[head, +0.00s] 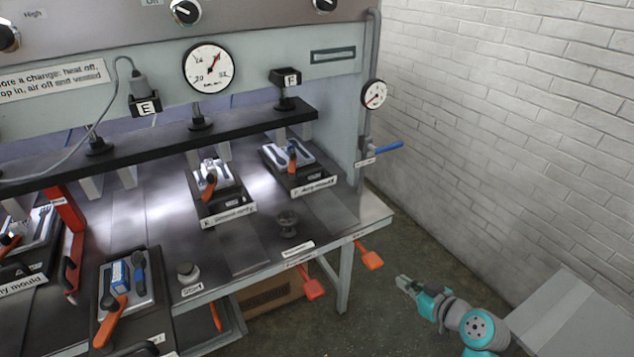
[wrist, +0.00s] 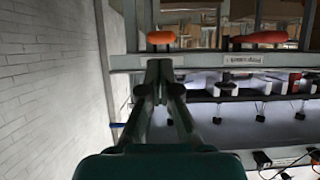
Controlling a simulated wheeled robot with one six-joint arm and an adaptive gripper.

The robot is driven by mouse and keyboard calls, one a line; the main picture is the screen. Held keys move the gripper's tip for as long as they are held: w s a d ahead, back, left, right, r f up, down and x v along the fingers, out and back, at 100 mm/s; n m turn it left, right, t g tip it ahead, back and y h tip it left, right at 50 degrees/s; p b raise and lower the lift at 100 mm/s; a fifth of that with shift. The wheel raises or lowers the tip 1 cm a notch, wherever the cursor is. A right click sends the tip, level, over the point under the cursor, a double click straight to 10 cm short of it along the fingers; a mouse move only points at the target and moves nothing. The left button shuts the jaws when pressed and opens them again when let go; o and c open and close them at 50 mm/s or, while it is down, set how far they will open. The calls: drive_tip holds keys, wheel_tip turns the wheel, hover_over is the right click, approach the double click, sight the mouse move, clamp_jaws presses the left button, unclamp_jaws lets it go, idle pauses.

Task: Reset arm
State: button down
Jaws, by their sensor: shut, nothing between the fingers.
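My gripper (head: 405,284) is at the lower right of the head view, at the end of my teal and grey arm. It is shut and empty, in the open air to the right of the press table (head: 376,217). In the wrist view my gripper (wrist: 159,66) points toward the table's edge, with its fingertips together. An orange handle (wrist: 161,38) appears just beyond the fingertips. I cannot tell the exact distance between them.
Orange paddle handles (head: 371,258) and (head: 313,288) stick out from the table's front. A blue valve lever (head: 388,147) juts out at the press's right side. A white brick wall (head: 510,110) stands to the right. The floor (head: 385,325) near my gripper is clear.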

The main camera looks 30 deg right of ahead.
drive_tip(key=s+a+f+m+h, duration=0.1)
drive_tip(key=s+a+f, duration=0.2)
drive_tip(key=s+a, duration=0.45)
drive_tip(key=s+a+f+m+h, duration=0.2)
drive_tip(key=s+a+f, duration=0.2)
drive_tip(key=s+a, duration=0.4)
drive_tip(key=s+a+r+n+t+y, duration=0.1)
drive_tip(key=s+a+r, duration=0.3)
drive_tip(key=s+r, duration=0.2)
drive_tip(key=s+a+r+n+t+y, duration=0.1)
drive_tip(key=s+a+r, duration=0.3)
drive_tip(key=s, duration=0.6)
wheel_tip(320, 180, up, 2)
drive_tip(key=shift+a+r+n+y, duration=0.1)
drive_tip(key=shift+a+n+y, duration=0.2)
drive_tip(key=shift+a, duration=0.1)
